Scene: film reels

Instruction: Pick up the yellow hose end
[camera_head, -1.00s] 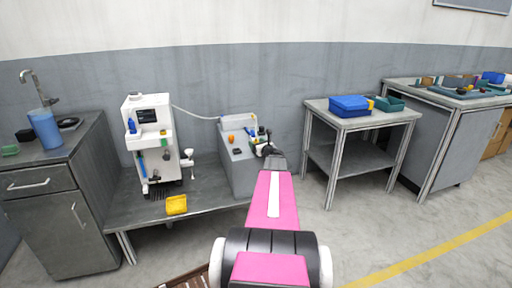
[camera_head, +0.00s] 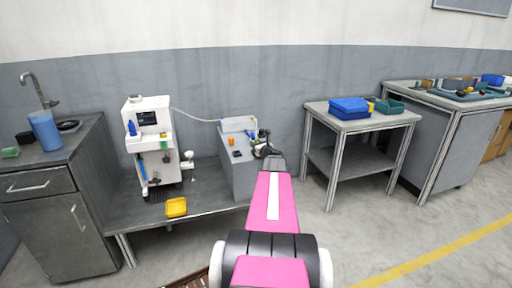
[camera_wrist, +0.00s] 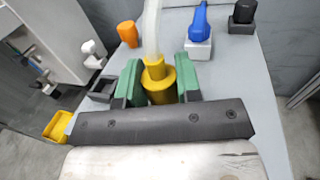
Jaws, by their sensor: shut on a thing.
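The yellow hose end (camera_wrist: 158,83) is a ribbed yellow fitting on a translucent hose (camera_wrist: 152,30) that runs up out of the wrist view. My gripper (camera_wrist: 156,80) has its green-padded fingers closed on the two sides of the fitting. In the head view my gripper (camera_head: 266,150) is over the right part of the grey box (camera_head: 238,178). The hose also shows in the head view (camera_head: 195,117), running from the white machine (camera_head: 152,135) to the grey box. The lower end of the fitting is hidden by my gripper.
On the grey box are an orange knob (camera_wrist: 128,34), a blue handle (camera_wrist: 199,22) on a pale block and a black knob (camera_wrist: 242,14). A yellow tray (camera_head: 176,207) lies on the bench's front edge. A table with a blue box (camera_head: 349,107) stands to the right.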

